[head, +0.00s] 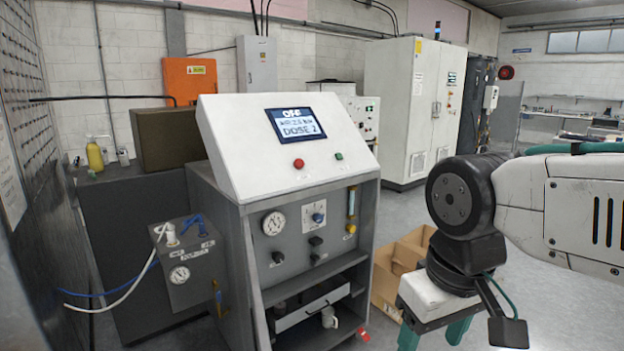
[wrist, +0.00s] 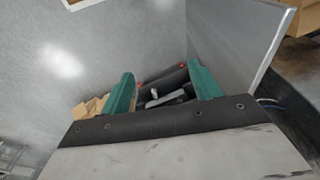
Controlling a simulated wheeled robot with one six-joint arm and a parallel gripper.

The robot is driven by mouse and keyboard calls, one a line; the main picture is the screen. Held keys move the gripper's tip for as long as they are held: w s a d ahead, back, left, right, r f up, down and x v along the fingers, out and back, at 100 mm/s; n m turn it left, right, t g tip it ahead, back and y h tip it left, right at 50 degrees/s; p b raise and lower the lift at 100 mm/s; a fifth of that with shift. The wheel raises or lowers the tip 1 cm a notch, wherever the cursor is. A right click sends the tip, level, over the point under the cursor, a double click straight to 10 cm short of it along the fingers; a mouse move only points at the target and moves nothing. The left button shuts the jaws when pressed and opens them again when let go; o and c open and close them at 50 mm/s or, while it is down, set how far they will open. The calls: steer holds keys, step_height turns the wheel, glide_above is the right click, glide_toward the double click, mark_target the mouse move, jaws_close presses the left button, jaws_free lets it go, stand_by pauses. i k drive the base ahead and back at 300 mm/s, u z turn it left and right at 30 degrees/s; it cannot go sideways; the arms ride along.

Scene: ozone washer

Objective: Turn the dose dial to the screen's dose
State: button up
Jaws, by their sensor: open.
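The screen (head: 295,122) on the white sloped top of the washer reads "OFF", a blurred middle line and "DOSE 2". The dose dial (head: 317,217) looks to be the small blue-centred knob on a white plate on the grey front panel; its setting is too small to read. My gripper (head: 433,335) is at the bottom right, well to the right of the washer and apart from it, pointing down. Its green fingers are partly cut off by the frame edge. In the wrist view my gripper (wrist: 163,86) has its green fingers spread with nothing held between them. The dial is not seen in the wrist view.
A red button (head: 298,163) and a green button (head: 339,156) sit below the screen. A round gauge (head: 274,223) is left of the dial, black knobs below, a flow tube (head: 351,203) right. A cardboard box (head: 395,265) stands between washer and gripper. A mug (head: 329,317) sits low.

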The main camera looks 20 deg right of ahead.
mark_target(318, 217)
steer(key=k, duration=0.6)
steer(key=z, duration=0.9)
steer(key=i, duration=1.4)
steer(key=u, duration=0.35)
